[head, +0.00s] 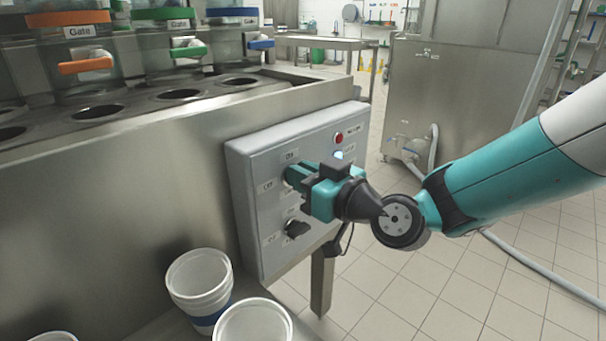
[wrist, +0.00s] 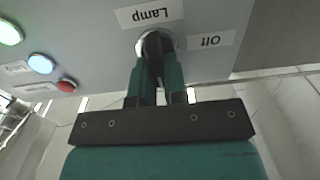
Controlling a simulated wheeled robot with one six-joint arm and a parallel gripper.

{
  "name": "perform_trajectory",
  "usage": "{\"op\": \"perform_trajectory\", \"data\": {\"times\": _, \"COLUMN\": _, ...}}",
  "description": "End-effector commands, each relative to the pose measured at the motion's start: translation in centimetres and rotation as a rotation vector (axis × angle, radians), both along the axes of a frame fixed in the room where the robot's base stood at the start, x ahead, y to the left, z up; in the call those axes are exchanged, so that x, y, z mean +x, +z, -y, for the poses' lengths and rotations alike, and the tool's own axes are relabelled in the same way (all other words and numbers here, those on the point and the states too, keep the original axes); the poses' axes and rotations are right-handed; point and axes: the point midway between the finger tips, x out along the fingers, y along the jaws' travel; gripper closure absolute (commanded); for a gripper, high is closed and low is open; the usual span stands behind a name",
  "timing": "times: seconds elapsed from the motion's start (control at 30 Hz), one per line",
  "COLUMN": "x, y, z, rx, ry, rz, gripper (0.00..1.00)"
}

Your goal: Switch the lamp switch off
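The lamp switch (wrist: 156,43) is a dark knob in a pale round collar on the grey control panel (head: 250,160). In the wrist view it sits beside the upside-down labels "Lamp" (wrist: 150,15) and "Off" (wrist: 211,41). My gripper (head: 290,176) is at the panel, with its green fingers (wrist: 158,65) on both sides of the knob. They look closed on it. In the head view the gripper hides the knob. I cannot tell exactly which way the knob points.
A second black knob (head: 296,229) is below my gripper. A red button (head: 338,138) and a lit blue-white one (head: 338,156) are above right; the wrist view also shows a green one (wrist: 9,32). White cups (head: 199,272) stand below left. Tiled floor is open at right.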

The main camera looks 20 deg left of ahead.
Motion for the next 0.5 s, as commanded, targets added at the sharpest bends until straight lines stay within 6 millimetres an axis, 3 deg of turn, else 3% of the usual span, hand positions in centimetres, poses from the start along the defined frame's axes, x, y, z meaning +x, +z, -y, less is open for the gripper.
{"op": "perform_trajectory", "data": {"times": 0.5, "x": -0.26, "y": -0.61, "z": -0.08, "rx": -0.057, "ry": 0.001, "rz": 0.144, "gripper": 1.0}}
